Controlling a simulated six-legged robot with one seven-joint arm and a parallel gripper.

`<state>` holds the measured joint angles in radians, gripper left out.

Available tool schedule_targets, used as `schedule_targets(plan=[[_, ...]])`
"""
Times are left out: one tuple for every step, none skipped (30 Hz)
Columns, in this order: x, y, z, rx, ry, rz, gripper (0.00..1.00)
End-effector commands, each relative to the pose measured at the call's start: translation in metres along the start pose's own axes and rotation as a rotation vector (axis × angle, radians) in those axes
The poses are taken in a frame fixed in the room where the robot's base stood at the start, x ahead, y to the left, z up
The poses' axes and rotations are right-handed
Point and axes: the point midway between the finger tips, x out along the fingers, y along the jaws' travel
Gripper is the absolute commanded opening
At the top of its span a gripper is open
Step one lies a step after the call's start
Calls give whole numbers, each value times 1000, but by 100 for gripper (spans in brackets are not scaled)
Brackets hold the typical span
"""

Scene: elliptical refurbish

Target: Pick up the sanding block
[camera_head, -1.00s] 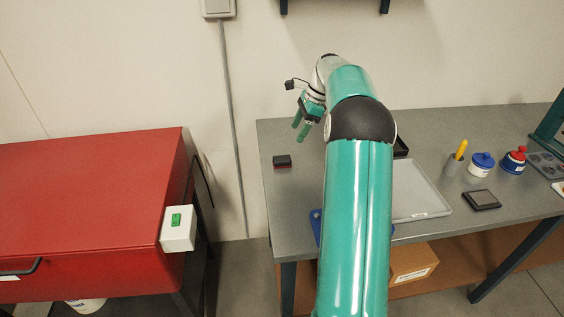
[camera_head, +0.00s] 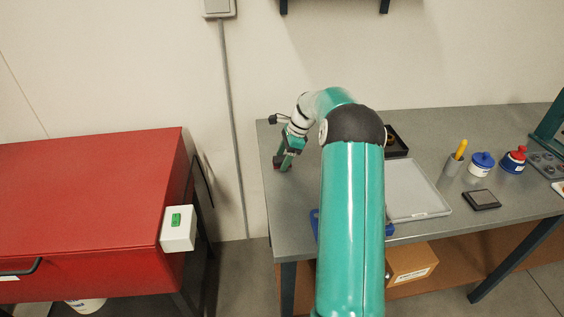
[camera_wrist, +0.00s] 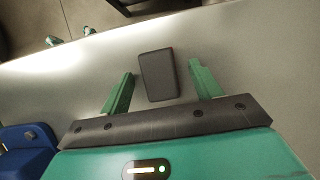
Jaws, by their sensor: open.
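The sanding block is a small dark block with a reddish lower layer. In the wrist view the dark block (camera_wrist: 158,76) lies between the two green fingers of my gripper (camera_wrist: 161,88), with gaps on both sides. In the head view my gripper (camera_head: 282,165) points down at the left end of the grey workbench (camera_head: 268,140). The block (camera_head: 276,165) is mostly hidden behind the fingers there. My gripper is open and is not touching the block in the wrist view.
A light grey tray (camera_head: 412,190), a dark square pad (camera_head: 481,199), a blue-lidded jar (camera_head: 481,165) and a red-topped bottle (camera_head: 513,160) stand farther right. A blue object (camera_wrist: 28,150) is near my gripper. A red cabinet (camera_head: 80,200) stands left of the bench.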

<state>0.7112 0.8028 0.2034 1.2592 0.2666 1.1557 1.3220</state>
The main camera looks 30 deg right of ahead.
Motion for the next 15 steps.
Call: schedule_targets(plan=[[0, 0, 0, 0, 0, 0, 64], [0, 0, 0, 0, 0, 0, 64], [0, 0, 0, 0, 0, 0, 64], [0, 0, 0, 0, 0, 0, 62], [0, 0, 0, 0, 0, 0, 56], [0, 0, 0, 0, 0, 0, 48], [0, 0, 0, 0, 0, 0, 42], [0, 0, 0, 0, 0, 1, 36], [0, 0, 0, 0, 0, 1, 28], [0, 0, 0, 0, 0, 1, 22], [0, 0, 0, 0, 0, 1, 16], [0, 0, 0, 0, 0, 1, 15], [0, 0, 0, -1, 0, 0, 15], [0, 0, 0, -1, 0, 0, 11], [0, 0, 0, -1, 0, 1, 11]])
